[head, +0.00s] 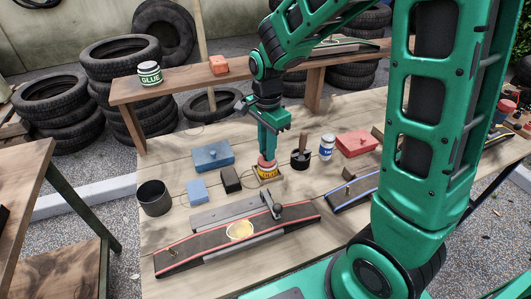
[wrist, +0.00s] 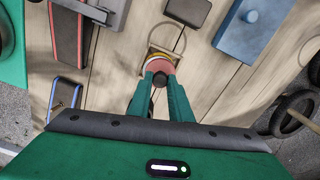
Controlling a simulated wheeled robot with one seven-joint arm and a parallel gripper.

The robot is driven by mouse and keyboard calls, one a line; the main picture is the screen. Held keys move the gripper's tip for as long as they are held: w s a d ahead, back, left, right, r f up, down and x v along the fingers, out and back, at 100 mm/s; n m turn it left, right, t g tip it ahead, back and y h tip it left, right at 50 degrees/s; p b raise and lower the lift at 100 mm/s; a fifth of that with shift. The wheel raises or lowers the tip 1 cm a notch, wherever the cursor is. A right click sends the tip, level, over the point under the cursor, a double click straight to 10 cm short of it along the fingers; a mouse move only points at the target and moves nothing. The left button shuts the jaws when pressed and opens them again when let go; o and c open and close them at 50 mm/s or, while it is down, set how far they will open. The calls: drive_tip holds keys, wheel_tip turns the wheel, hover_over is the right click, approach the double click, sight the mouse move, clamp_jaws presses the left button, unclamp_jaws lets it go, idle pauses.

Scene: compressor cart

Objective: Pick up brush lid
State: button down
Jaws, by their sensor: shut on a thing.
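The brush lid is a pinkish-red cap (head: 266,161) on top of a small jar with a yellow label (head: 267,173), standing upright on the wooden table. My gripper (head: 267,153) points down from above with its fingers at the cap's top. In the wrist view my gripper (wrist: 160,80) is shut on the dark knob of the brush lid (wrist: 161,67). The yellow and white edge of the jar (wrist: 157,57) shows just beyond the cap. I see no clear gap between lid and jar; any brush below the lid is hidden.
Close by are a black pot with a stick (head: 301,159), a white-blue can (head: 327,147), a black block (head: 230,180) and blue boxes (head: 212,157). Long sanding boards (head: 200,252) lie in front. A raised shelf (head: 190,83) spans the back.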

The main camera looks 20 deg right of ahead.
sight(265, 153)
drive_tip(key=shift+r, duration=0.5)
drive_tip(key=r, duration=0.3)
drive_tip(key=shift+s+a+r, duration=0.15)
drive_tip(key=shift+a+r, duration=0.15)
drive_tip(key=shift+a, duration=0.05)
drive_tip(key=s+a+r, duration=0.5)
drive_tip(key=a+r, duration=0.1)
drive_tip(key=a, duration=0.3)
drive_tip(key=shift+s+a+r, duration=0.15)
drive_tip(key=shift+s+r, duration=0.05)
drive_tip(key=shift+s, duration=0.15)
drive_tip(key=c, duration=2.5)
unclamp_jaws()
drive_tip(key=shift+s, duration=0.1)
clamp_jaws()
